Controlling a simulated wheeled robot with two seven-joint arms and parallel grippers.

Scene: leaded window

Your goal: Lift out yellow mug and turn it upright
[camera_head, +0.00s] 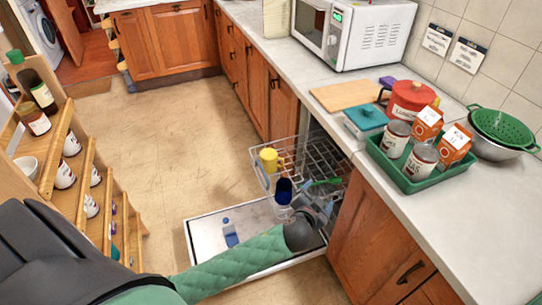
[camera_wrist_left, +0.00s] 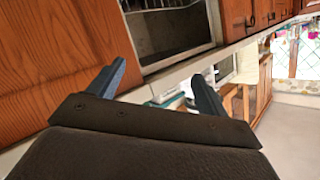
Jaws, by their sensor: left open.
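The yellow mug (camera_head: 268,159) sits at the left side of the pulled-out wire rack (camera_head: 300,152) of the open dishwasher. Whether its mouth faces down is too small to tell. A dark blue mug (camera_head: 284,190) is in the rack's near part, between the yellow mug and my left gripper. My left gripper (camera_head: 318,209) is near the rack's front right part, to the right of and below the yellow mug and apart from it. In the left wrist view the left gripper (camera_wrist_left: 162,78) has its fingers spread with nothing between them. No mug is recognisable there.
The dishwasher door (camera_head: 205,236) lies open and low, with a small blue-and-white item (camera_head: 230,233) on it. A green utensil (camera_head: 325,183) lies in the rack. A green tray (camera_head: 412,181) with cans and cartons stands on the counter (camera_head: 460,215). A wooden shelf (camera_head: 75,190) stands left; floor between is clear.

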